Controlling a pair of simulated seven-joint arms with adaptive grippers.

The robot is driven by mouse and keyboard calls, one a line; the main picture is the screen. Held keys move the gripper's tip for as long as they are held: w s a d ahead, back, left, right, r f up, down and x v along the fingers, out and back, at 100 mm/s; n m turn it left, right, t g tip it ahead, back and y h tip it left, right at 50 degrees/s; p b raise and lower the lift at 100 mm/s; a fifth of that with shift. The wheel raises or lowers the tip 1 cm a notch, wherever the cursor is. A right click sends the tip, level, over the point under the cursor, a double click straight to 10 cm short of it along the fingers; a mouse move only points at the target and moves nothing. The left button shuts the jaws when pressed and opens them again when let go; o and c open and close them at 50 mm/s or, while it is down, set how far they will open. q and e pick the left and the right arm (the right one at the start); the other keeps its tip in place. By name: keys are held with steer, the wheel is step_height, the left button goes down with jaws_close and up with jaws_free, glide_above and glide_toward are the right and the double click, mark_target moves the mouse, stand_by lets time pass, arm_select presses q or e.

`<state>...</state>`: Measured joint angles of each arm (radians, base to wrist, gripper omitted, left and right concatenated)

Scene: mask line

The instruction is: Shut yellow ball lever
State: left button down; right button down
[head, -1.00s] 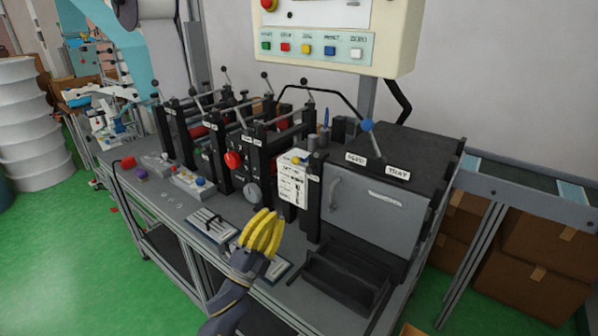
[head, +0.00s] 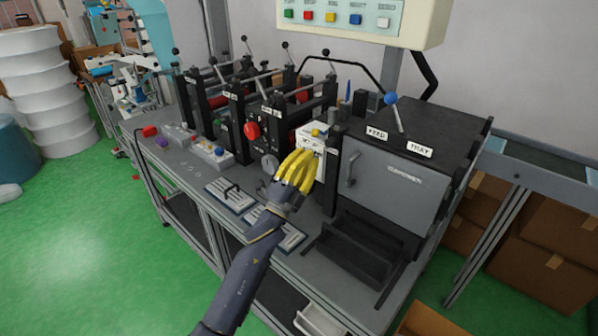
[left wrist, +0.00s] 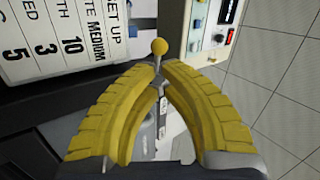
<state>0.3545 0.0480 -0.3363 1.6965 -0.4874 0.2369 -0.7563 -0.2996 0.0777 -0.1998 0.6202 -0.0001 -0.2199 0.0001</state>
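The yellow ball lever (head: 316,132) stands on the machine beside the white printed label. It also shows in the left wrist view, a yellow ball (left wrist: 159,46) on a thin metal stem, just past the fingertips. My left gripper (head: 305,157) has yellow ribbed fingers and is just in front of and below the ball. In the left wrist view its curved fingers (left wrist: 160,68) come together at the tips, with nothing seen held. Whether the tips touch the stem cannot be told. My right gripper is not in view.
A blue ball lever (head: 391,99) stands on the dark box at the right. A red knob (head: 251,130) and several black-ball levers are to the left. A black open tray (head: 352,250) juts out at the front. A control panel (head: 350,18) hangs above.

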mark_target(319, 136)
arm_select(q)
steer(key=shift+x, duration=2.1)
